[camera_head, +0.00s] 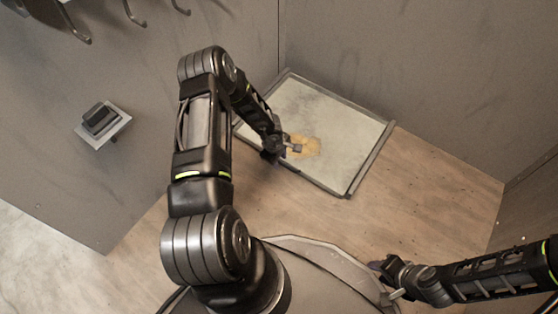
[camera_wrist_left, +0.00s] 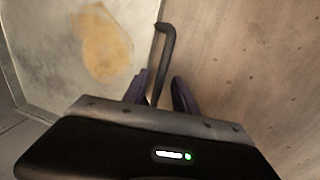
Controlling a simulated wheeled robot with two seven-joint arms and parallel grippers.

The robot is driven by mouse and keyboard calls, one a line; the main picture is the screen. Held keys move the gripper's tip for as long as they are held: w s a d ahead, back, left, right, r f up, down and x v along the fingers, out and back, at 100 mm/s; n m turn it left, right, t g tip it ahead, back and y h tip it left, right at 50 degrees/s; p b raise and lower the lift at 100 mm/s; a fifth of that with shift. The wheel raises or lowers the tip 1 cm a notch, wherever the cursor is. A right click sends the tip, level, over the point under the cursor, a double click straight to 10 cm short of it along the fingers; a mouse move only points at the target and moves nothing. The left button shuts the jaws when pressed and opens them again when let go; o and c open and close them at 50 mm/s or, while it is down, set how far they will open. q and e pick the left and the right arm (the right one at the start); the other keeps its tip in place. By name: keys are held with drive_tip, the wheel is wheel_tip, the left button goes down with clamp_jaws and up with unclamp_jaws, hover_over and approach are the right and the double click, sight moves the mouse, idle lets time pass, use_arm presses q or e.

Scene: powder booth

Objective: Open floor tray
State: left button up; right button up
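The floor tray (camera_head: 335,110) is a pale grey panel with a dark raised rim, lying in the booth's corner. A tan stain (camera_head: 305,146) marks its surface and also shows in the left wrist view (camera_wrist_left: 103,45). My left gripper (camera_head: 283,152) is at the tray's near-left edge. In the left wrist view its two purple fingers (camera_wrist_left: 160,92) are apart, on either side of a thin dark bar (camera_wrist_left: 163,55) at the tray's edge. Contact with the bar is unclear. My right gripper (camera_head: 380,270) is low at the right, away from the tray; its finger gap is unclear.
Grey booth walls (camera_head: 420,60) stand behind and beside the tray. Hooks (camera_head: 75,28) and a small box on a plate (camera_head: 101,121) are on the left wall. Bare wooden floor (camera_head: 430,190) lies to the right and in front of the tray.

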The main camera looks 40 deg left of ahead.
use_arm(q)
drive_tip(key=shift+c, duration=0.2)
clamp_jaws()
idle(1.1)
